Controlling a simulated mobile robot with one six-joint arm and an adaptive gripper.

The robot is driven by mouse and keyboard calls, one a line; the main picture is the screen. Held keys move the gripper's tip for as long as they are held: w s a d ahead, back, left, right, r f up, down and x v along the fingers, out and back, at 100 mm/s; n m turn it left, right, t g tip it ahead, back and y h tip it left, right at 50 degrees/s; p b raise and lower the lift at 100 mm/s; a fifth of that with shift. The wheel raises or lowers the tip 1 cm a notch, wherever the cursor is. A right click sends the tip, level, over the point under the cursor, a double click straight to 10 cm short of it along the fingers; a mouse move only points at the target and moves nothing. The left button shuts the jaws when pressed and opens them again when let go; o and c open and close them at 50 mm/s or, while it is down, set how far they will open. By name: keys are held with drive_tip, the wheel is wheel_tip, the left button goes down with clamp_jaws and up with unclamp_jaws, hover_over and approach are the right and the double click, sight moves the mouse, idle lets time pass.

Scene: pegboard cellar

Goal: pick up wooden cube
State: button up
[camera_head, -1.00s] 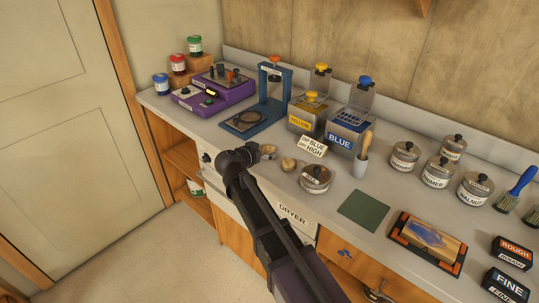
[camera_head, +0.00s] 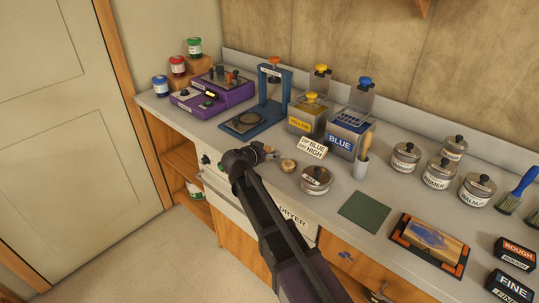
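My arm reaches up from the bottom to the counter's front edge. My gripper (camera_head: 268,152) is at its far end, low over the counter, small and partly hidden by my dark wrist. I cannot tell whether its fingers are open or shut. A small tan wooden piece (camera_head: 289,166) lies on the counter just right of my gripper, apart from it; it looks rounded, and I cannot tell if it is a cube. No piece is clearly a loose wooden cube. Anything directly behind my wrist is hidden.
A lidded metal tin (camera_head: 316,181) stands right of the tan piece. A small sign (camera_head: 312,148), yellow container (camera_head: 306,119) and blue container (camera_head: 347,139) stand behind. A blue press (camera_head: 247,121) is at back left. A green mat (camera_head: 364,211) lies bare at right.

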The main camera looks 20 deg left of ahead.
sight(268, 150)
drive_tip(key=c, duration=0.6)
drive_tip(key=shift+o, duration=0.2)
drive_tip(key=shift+r, duration=0.15)
wheel_tip(268, 150, up, 4)
drive_tip(key=p, duration=0.3)
drive_tip(key=shift+f+p, duration=0.2)
drive_tip(key=shift+p, duration=0.2)
drive_tip(key=s+d+r+p, duration=0.1)
drive_tip(key=s, duration=1.5)
drive_tip(key=shift+d, duration=0.2)
